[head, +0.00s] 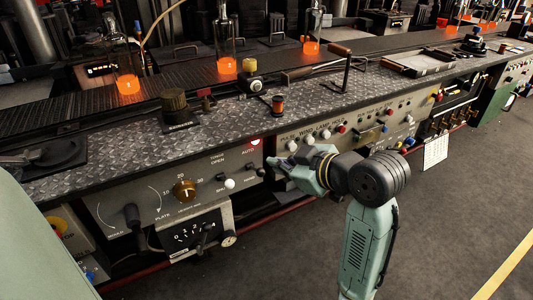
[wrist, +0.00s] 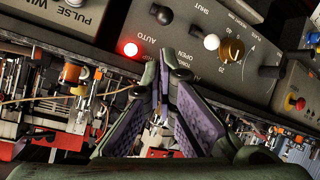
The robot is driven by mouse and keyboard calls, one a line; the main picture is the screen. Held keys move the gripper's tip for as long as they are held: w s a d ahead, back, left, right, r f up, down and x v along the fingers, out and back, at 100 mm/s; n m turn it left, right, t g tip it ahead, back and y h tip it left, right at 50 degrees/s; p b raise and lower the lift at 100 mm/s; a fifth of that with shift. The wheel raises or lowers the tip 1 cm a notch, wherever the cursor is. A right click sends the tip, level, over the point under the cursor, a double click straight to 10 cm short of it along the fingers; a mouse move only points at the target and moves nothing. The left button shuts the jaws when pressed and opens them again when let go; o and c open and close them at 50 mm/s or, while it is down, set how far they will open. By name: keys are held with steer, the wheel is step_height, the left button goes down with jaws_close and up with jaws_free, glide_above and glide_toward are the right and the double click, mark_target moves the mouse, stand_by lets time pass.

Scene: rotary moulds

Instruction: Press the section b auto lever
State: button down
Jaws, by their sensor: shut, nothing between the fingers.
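The control panel (head: 205,180) has a lit red lamp (head: 255,141) beside an AUTO label; the lamp also glows in the wrist view (wrist: 130,48). A white-tipped lever (head: 229,183) sits near the SHUT marking, and it shows in the wrist view (wrist: 211,42). A small black knob (wrist: 162,15) stands near the panel's edge. No section b label is legible, so I cannot tell which control is its auto lever. My gripper (head: 270,162) is shut and empty at the panel's right end. Its fingertips (wrist: 166,56) appear close to the AUTO marking; contact is unclear.
A brass dial (head: 184,189) and a numbered gauge box (head: 190,233) lie left. The PULSE WIND panel (head: 340,130) with several knobs is right. The textured metal ledge (head: 130,130) overhangs the panels. Open grey floor (head: 440,210) lies in front.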

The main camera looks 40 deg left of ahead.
mark_target(257, 171)
steer(key=shift+s, duration=0.1)
steer(key=p+x, duration=0.1)
steer(key=x, duration=0.9)
steer(key=shift+f, duration=0.1)
